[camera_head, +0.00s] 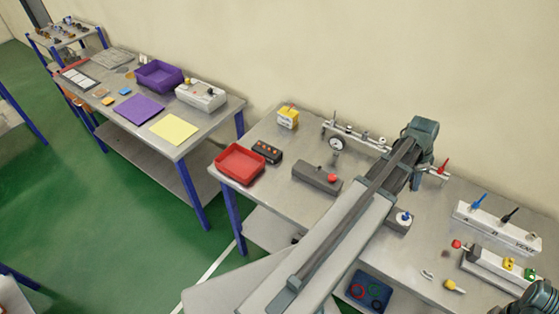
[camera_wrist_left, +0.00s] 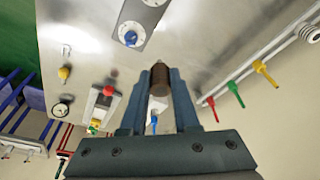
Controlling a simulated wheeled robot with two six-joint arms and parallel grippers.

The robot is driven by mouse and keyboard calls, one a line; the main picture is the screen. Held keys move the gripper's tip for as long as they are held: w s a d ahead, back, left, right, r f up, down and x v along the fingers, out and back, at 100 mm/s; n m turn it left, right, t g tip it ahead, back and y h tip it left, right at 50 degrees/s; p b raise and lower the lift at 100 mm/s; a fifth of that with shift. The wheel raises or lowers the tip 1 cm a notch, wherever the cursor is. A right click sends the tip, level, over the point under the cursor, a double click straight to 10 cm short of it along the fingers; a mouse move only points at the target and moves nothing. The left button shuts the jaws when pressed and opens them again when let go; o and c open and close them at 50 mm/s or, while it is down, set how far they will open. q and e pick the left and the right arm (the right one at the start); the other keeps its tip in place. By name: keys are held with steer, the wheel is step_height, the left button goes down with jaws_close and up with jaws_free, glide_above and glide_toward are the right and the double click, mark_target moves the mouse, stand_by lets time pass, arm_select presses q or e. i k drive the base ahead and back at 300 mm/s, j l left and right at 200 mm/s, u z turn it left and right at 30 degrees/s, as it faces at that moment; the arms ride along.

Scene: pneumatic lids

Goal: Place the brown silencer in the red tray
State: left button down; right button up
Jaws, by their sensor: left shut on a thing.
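The brown silencer (camera_wrist_left: 159,78) stands between the fingertips of my left gripper (camera_wrist_left: 158,90) in the left wrist view. The left gripper is shut on it. In the head view the left arm reaches over the right-hand bench, its wrist near the back by the wall; the fingers and the silencer are hidden there. The red tray (camera_head: 240,162) sits empty at the left front corner of that bench, well to the left of the left wrist. My right gripper does not show.
Beside the tray is a black box with buttons (camera_head: 267,152). Valve blocks (camera_head: 497,227) stand at the right. A purple bin (camera_head: 158,76) is on the left bench.

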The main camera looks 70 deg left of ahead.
mark_target(240, 166)
steer(key=k+l+u, duration=0.1)
steer(key=u, duration=1.45)
